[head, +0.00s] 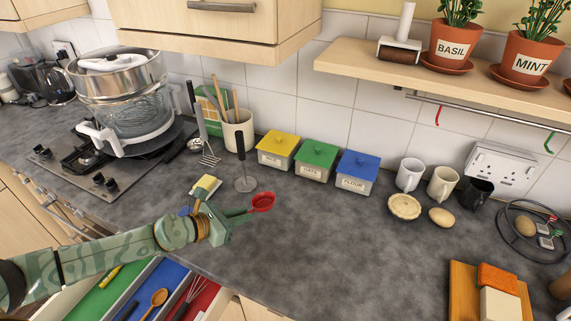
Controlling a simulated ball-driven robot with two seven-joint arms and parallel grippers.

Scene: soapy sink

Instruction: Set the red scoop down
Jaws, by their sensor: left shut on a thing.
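The red scoop (263,202) is at the tip of my left gripper (240,214), in the middle left of the head view. The left gripper's green fingers are shut on it, and they hide its handle. The scoop's bowl points right, over the grey worktop (330,245). I cannot tell whether the scoop touches the worktop. My right gripper is not in view.
Yellow, green and blue lidded tins (315,161) stand along the wall. A masher (244,175) and a utensil pot (238,133) stand behind the gripper. An open drawer (150,290) lies below the front edge. The middle worktop is clear; mugs (409,174) stand further right.

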